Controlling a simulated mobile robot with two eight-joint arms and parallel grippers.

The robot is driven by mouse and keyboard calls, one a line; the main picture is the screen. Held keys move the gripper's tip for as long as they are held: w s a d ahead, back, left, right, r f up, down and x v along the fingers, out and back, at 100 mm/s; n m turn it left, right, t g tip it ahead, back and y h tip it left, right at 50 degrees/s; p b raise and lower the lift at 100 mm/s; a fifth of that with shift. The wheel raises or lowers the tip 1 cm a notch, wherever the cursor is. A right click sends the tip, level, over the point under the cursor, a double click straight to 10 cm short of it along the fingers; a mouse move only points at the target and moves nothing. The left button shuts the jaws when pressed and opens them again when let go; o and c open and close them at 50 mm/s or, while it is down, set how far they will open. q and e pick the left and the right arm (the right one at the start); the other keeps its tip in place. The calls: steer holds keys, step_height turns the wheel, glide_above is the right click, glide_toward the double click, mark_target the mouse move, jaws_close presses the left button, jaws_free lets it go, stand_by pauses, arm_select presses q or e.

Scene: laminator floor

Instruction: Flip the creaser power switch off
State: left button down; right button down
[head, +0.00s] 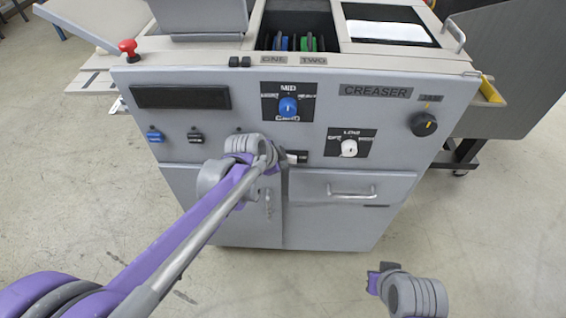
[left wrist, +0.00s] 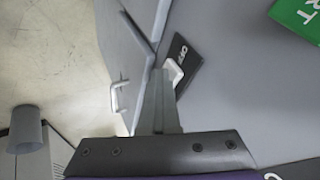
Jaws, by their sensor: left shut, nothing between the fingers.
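The grey creaser (head: 232,125) stands ahead, with its name plate on the front panel. A small white switch (head: 292,157) on a black plate (head: 303,157) sits low in the middle of this panel, partly hidden by my left arm. In the left wrist view the white switch (left wrist: 174,72) sits on the black plate (left wrist: 183,52) with small white lettering. My left gripper (head: 278,157) is shut and empty at the switch; its fingertips (left wrist: 160,85) overlap the switch's near side, and I cannot tell if they touch. My right gripper (head: 374,280) is low at the right, away from the panel.
Below are a door with a handle (head: 268,203) and a drawer with a handle (head: 351,193). The floor in front is clear.

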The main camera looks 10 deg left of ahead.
arm_select(q)
steer(key=shift+d, duration=0.15)
steer(key=shift+d, duration=0.65)
steer(key=shift+s, duration=0.1)
